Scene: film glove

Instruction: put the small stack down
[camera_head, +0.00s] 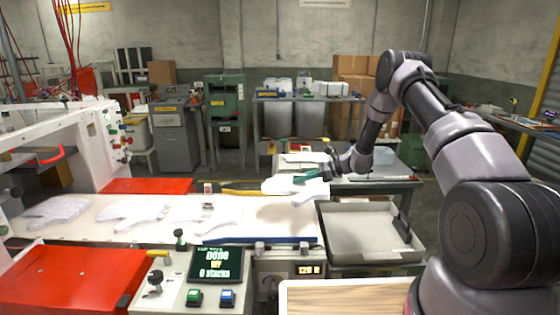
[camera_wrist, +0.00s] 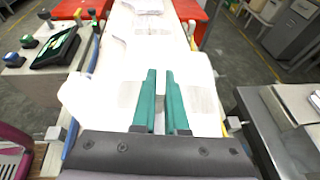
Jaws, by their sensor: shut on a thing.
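My gripper (camera_head: 308,177) is above the right end of the white conveyor bed, its teal fingers close together on a small stack (camera_head: 290,188) of thin white film gloves. In the wrist view, the fingers (camera_wrist: 160,100) have a narrow gap between them, and the white stack (camera_wrist: 100,92) spreads out on both sides and beyond them. The white sheets blend with the white bed behind, so the stack's far edge is hard to tell. An open grey tray (camera_head: 368,232) lies to the right of the bed, with nothing visible in it.
More white glove shapes (camera_head: 130,213) lie along the conveyor bed (camera_head: 110,232). A control panel (camera_head: 215,264) with a screen stands in front, beside a red cover (camera_head: 75,278). A wooden board (camera_head: 345,298) is at the near edge. A grey side table (camera_head: 385,185) stands behind the tray.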

